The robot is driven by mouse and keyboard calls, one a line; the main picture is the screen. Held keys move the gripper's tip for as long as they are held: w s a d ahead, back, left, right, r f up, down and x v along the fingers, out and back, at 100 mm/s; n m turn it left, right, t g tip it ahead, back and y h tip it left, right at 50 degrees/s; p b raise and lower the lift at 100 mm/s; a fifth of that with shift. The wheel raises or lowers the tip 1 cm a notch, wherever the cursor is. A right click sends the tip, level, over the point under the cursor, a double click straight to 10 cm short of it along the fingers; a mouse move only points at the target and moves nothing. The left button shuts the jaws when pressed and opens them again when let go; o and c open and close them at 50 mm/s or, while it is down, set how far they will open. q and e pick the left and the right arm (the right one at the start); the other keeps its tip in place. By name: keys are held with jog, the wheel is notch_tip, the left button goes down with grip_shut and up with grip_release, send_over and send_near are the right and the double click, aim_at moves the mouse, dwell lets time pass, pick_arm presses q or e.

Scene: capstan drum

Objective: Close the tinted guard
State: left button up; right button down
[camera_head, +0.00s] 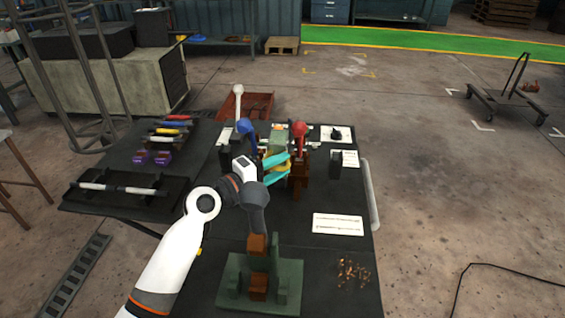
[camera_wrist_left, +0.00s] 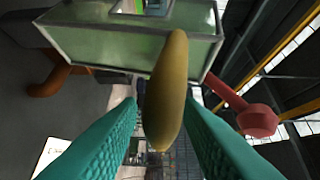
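The tinted guard (camera_wrist_left: 130,42) is a see-through greenish box across the top of the left wrist view. In the head view a small greenish part of it (camera_head: 276,131) shows between the blue and red knobs. A long olive-yellow handle (camera_wrist_left: 167,90) stands in front of the guard in the wrist view. My left gripper (camera_wrist_left: 162,105) has teal fingers, spread apart on either side of the handle, with narrow gaps near the tips. In the head view the left gripper (camera_head: 277,168) is at the table's middle, partly hiding the handle. My right gripper is not in view.
A red-knobbed lever (camera_head: 299,130) stands right of the guard, also in the wrist view (camera_wrist_left: 257,120). A blue-knobbed lever (camera_head: 247,127) stands left. A green stand (camera_head: 232,284) with brown blocks is in front.

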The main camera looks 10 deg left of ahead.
pick_arm(q)
jog(key=shift+w+d, duration=0.4)
jog(key=shift+d, duration=0.05)
jog(key=shift+f, duration=0.1)
grip_shut()
